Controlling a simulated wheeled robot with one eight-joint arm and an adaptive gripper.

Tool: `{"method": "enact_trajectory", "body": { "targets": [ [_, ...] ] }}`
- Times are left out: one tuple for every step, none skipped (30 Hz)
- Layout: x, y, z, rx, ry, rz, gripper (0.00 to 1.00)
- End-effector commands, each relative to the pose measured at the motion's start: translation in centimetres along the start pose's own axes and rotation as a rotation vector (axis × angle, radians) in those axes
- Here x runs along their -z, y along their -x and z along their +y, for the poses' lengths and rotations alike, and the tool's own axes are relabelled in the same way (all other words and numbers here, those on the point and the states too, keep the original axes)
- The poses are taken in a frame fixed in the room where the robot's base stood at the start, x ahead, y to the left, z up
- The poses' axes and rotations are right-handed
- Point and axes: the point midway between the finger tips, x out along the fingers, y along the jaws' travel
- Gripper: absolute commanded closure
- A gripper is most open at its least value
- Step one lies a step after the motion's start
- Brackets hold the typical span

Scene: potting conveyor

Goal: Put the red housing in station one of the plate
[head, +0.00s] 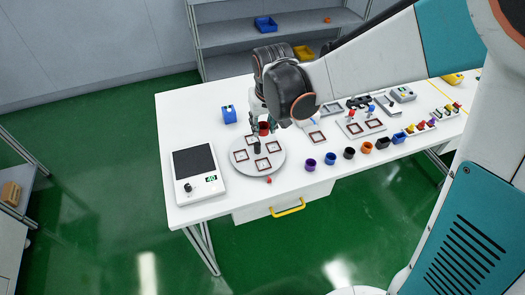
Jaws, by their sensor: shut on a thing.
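The round grey plate (276,168) lies on the white table and bears several square, dark-red-outlined stations around a dark upright piece (257,147). I cannot read any station numbers. My gripper (263,127) is over the plate's far edge, pointing down, shut on the red housing (264,128). The housing is small and partly covered by the fingers. I cannot tell how high it is above the plate. A small red piece (268,180) is at the plate's front edge.
Purple, blue, black and orange cups (330,159) line the front right. A grey fixture (361,126) with square outlines stands behind them.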

Motion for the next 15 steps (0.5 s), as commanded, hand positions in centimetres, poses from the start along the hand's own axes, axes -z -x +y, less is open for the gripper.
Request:
{"method": "enact_trajectory", "body": {
  "targets": [
    [-0.4,-1.8,0.0,0.000,0.000,0.000,0.83],
    [-0.6,-2.4,0.0,0.000,0.000,0.000,0.83],
    [-0.8,-3.2,0.0,0.000,0.000,0.000,0.83],
    [-1.0,-3.8,0.0,0.000,0.000,0.000,0.83],
    [-1.2,-4.4,0.0,0.000,0.000,0.000,0.83],
    [-1.4,-5.2,0.0,0.000,0.000,0.000,0.83],
    [-1.6,-5.8,0.0,0.000,0.000,0.000,0.83],
    [-1.7,-6.4,0.0,0.000,0.000,0.000,0.83],
    [-1.9,-7.2,0.0,0.000,0.000,0.000,0.83],
    [-2.1,-7.7,0.0,0.000,-0.001,0.000,0.83],
    [-2.3,-8.3,0.0,0.000,-0.001,0.000,0.83],
    [-2.5,-9.0,0.0,0.000,-0.001,0.000,0.83],
    [-2.6,-9.5,0.0,0.000,-0.001,0.000,0.83],
    [-2.7,-9.9,0.0,0.000,-0.001,0.000,0.83],
    [-2.9,-10.4,0.0,0.000,-0.001,0.000,0.83]
  ]
}}
